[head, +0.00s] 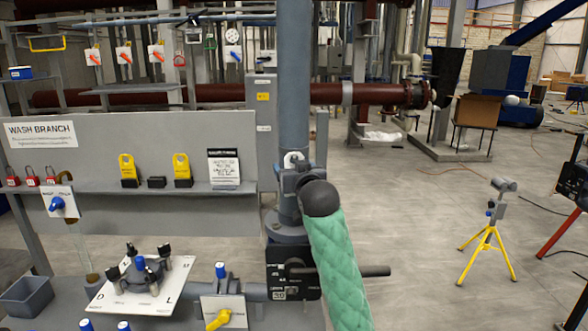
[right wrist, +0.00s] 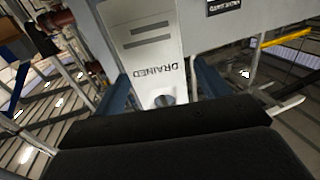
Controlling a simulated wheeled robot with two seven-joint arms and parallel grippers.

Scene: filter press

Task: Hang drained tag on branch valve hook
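The white drained tag (right wrist: 160,75) fills the middle of the right wrist view, its lettering upside down. Its hole lies near the dark gripper body. In the head view only the tag's white top (head: 292,159), with its hole, shows in front of the thick grey upright pipe (head: 294,85); my right gripper hides the rest. My right gripper (head: 297,180) is at the pipe, below the tag's top. In the wrist view its blue-grey fingers (right wrist: 165,88) stand apart on either side of the tag. I cannot make out the hook. My left gripper is out of view.
A black valve box (head: 280,282) with a dark lever sits low on the pipe. A grey wash branch panel (head: 100,205) with yellow holders and red padlocks stands left. A white plate (head: 140,286) with knobs lies below. A yellow tripod (head: 488,245) stands on open floor right.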

